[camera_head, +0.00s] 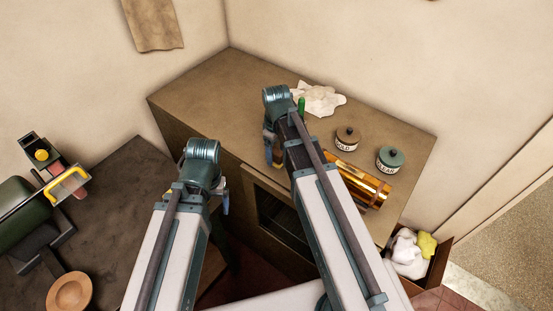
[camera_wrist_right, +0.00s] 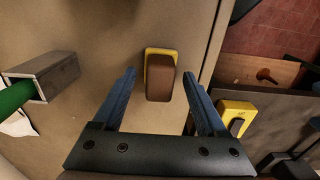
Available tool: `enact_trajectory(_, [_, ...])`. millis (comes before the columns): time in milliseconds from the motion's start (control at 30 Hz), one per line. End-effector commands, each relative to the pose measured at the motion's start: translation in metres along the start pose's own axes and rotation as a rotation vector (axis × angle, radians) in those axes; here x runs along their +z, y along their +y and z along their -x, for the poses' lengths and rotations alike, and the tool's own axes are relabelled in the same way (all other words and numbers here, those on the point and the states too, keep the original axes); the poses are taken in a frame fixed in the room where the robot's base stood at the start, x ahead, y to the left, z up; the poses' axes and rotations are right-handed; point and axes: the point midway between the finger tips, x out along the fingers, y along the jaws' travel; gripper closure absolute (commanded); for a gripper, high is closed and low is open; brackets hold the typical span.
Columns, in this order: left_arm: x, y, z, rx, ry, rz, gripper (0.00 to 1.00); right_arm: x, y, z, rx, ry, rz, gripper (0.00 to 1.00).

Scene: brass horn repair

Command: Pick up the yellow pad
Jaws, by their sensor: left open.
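A pad with a yellow rim and brown face (camera_wrist_right: 160,76) lies on the cabinet top in the right wrist view. My right gripper (camera_wrist_right: 163,102) is open, with its two blue fingers apart on either side of the near end of the pad; I cannot tell whether they touch it.
A grey channel (camera_wrist_right: 42,78) with a green rod lies left of the pad. A separate yellow block (camera_wrist_right: 236,116) sits beyond the cabinet edge.

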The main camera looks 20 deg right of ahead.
Motion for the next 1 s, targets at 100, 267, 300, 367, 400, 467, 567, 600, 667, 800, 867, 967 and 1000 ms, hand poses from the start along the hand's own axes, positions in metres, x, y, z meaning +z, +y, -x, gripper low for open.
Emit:
enact_trajectory(100, [0.000, 0.000, 0.000, 0.000, 0.000, 0.000, 0.16, 0.000, 0.000, 0.000, 0.000, 0.000, 0.000, 0.45])
enact_trajectory(267, [0.000, 0.000, 0.000, 0.000, 0.000, 0.000, 0.16, 0.000, 0.000, 0.000, 0.000, 0.000, 0.000, 0.74])
enact_trajectory(300, [0.000, 0.000, 0.000, 0.000, 0.000, 0.000, 0.16, 0.000, 0.000, 0.000, 0.000, 0.000, 0.000, 0.81])
enact_trajectory(367, [0.000, 0.000, 0.000, 0.000, 0.000, 0.000, 0.16, 0.000, 0.000, 0.000, 0.000, 0.000, 0.000, 0.92])
enact_trajectory(400, [0.000, 0.000, 0.000, 0.000, 0.000, 0.000, 0.16, 0.000, 0.000, 0.000, 0.000, 0.000, 0.000, 0.99])
enact_trajectory(467, [0.000, 0.000, 0.000, 0.000, 0.000, 0.000, 0.16, 0.000, 0.000, 0.000, 0.000, 0.000, 0.000, 1.00])
enact_trajectory(567, [0.000, 0.000, 0.000, 0.000, 0.000, 0.000, 0.16, 0.000, 0.000, 0.000, 0.000, 0.000, 0.000, 1.00])
enact_trajectory(600, [0.000, 0.000, 0.000, 0.000, 0.000, 0.000, 0.16, 0.000, 0.000, 0.000, 0.000, 0.000, 0.000, 1.00])
enact_trajectory(667, [0.000, 0.000, 0.000, 0.000, 0.000, 0.000, 0.16, 0.000, 0.000, 0.000, 0.000, 0.000, 0.000, 1.00])
enact_trajectory(800, [0.000, 0.000, 0.005, 0.000, 0.000, 0.001, 0.16, 0.000, 0.000, 0.005, 0.000, 0.000, 0.000, 1.00])
enact_trajectory(867, [0.001, -0.001, 0.010, 0.000, 0.000, 0.002, 0.16, -0.001, -0.001, 0.010, 0.000, 0.000, 0.000, 1.00])
enact_trajectory(967, [0.001, -0.002, 0.021, 0.001, 0.000, 0.004, 0.16, -0.002, -0.003, 0.021, 0.000, 0.000, -0.001, 1.00])
enact_trajectory(1000, [0.002, -0.002, 0.027, 0.001, 0.000, 0.005, 0.16, -0.003, -0.004, 0.027, 0.000, 0.000, -0.001, 1.00])
